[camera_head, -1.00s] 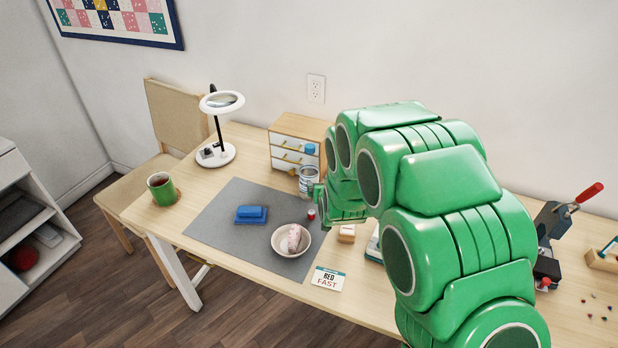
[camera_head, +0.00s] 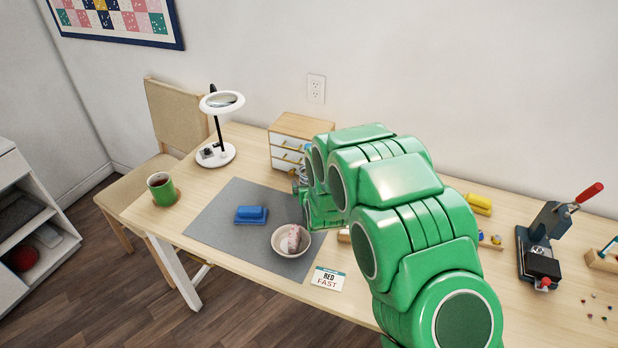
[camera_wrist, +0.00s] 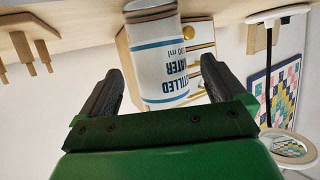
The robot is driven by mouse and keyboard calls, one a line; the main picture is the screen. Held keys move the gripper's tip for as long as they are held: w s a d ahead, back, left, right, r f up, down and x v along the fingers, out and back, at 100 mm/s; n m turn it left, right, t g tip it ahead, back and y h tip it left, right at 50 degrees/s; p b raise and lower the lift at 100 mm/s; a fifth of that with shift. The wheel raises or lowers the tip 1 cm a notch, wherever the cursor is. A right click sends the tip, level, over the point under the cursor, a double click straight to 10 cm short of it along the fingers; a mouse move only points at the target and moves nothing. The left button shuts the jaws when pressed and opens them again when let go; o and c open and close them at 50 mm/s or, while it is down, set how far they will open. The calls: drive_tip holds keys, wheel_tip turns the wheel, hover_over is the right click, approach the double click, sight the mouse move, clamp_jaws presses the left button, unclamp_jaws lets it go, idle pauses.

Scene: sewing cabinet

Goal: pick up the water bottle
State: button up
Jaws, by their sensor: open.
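The water bottle (camera_wrist: 160,62) is white with blue bands and dark lettering, part of which reads "water". In the wrist view it appears upside down. My gripper (camera_wrist: 163,66) is open, with one dark finger on each side of the bottle. There is a visible gap to the left finger, and the right finger is close to the bottle's edge. I cannot tell whether the right finger touches. In the head view my green arm reaches to the back of the grey mat (camera_head: 205,222) and largely hides the bottle.
A small drawer cabinet (camera_head: 300,126) stands behind the bottle. A green mug (camera_head: 162,188), a magnifier lamp (camera_head: 221,103) and a red-handled press (camera_head: 545,240) stand farther off.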

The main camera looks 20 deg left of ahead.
drive_tip(key=shift+x, duration=2.3)
drive_tip(key=c, duration=1.3)
